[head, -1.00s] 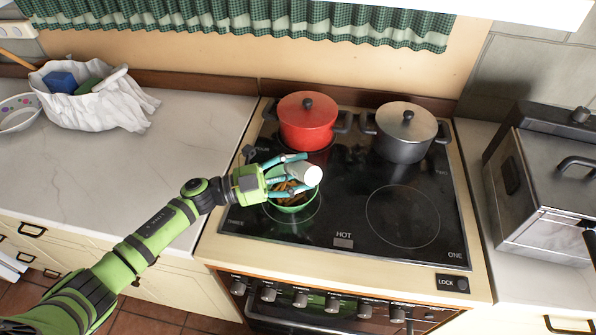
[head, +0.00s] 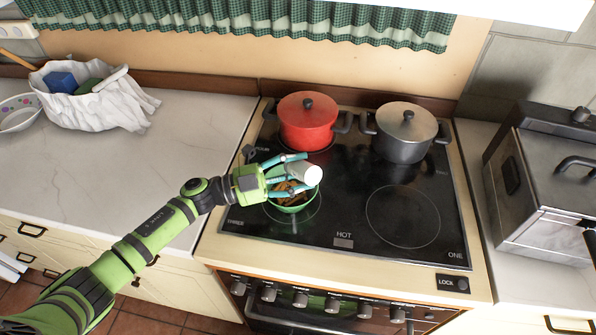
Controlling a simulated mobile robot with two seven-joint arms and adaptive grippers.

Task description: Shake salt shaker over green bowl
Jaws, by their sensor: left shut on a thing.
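The green bowl (head: 291,208) stands on the front left burner of the black stove top and holds brownish food. My left gripper (head: 300,173) is above the bowl, with its teal fingers shut on the white and grey salt shaker (head: 312,175). The shaker is tilted on its side, with its white end pointing right. It is over the bowl's back right part and hides some of it. My right gripper is not in view.
A red pot (head: 306,125) and a dark grey pot (head: 405,140) stand on the back burners. The front right burner (head: 403,215) is empty. A white bag (head: 95,100) lies on the left counter, and a metal fryer (head: 545,190) stands on the right counter.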

